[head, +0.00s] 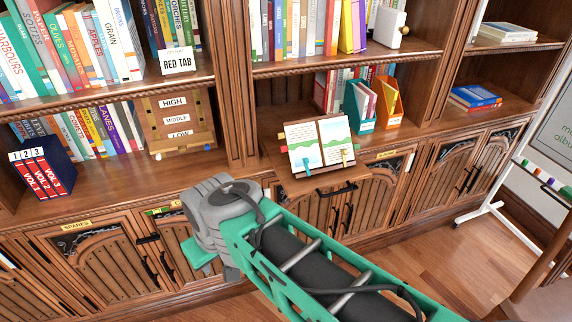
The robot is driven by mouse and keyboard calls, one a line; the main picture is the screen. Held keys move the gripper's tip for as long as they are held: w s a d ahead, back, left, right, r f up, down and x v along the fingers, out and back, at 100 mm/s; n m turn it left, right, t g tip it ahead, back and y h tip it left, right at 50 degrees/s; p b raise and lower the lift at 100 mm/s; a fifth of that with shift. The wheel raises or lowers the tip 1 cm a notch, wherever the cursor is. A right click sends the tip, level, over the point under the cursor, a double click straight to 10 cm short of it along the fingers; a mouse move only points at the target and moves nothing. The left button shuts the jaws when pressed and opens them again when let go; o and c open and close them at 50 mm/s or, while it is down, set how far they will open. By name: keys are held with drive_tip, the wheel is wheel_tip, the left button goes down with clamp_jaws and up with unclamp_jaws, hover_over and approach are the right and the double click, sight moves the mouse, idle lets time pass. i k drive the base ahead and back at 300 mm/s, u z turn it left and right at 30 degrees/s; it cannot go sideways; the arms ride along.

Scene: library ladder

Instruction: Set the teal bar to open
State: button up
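I cannot clearly make out a teal bar. A small green and yellow strip (163,211) shows on the cabinet front beside my arm; its writing is too small to read. Dark bar handles (149,264) sit on the cabinet doors below it, and no teal one stands out. My gripper (203,252) is in front of the lower cabinets, at the end of my green arm. One teal finger part shows, pointing down and left. The fingertips are not clear, so I cannot tell if it is open or shut. My arm hides part of the cabinet doors.
An open book (320,143) rests on a stand on a wooden shelf that juts out. A wooden board (177,120) reads HIGH, MIDDLE, LOW. A whiteboard (540,130) and a chair (540,290) are right. Floor (430,255) is clear between.

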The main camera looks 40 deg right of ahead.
sight(306, 160)
drive_tip(key=u, duration=2)
drive_tip(key=k, duration=0.65)
drive_tip(key=z, duration=1.6)
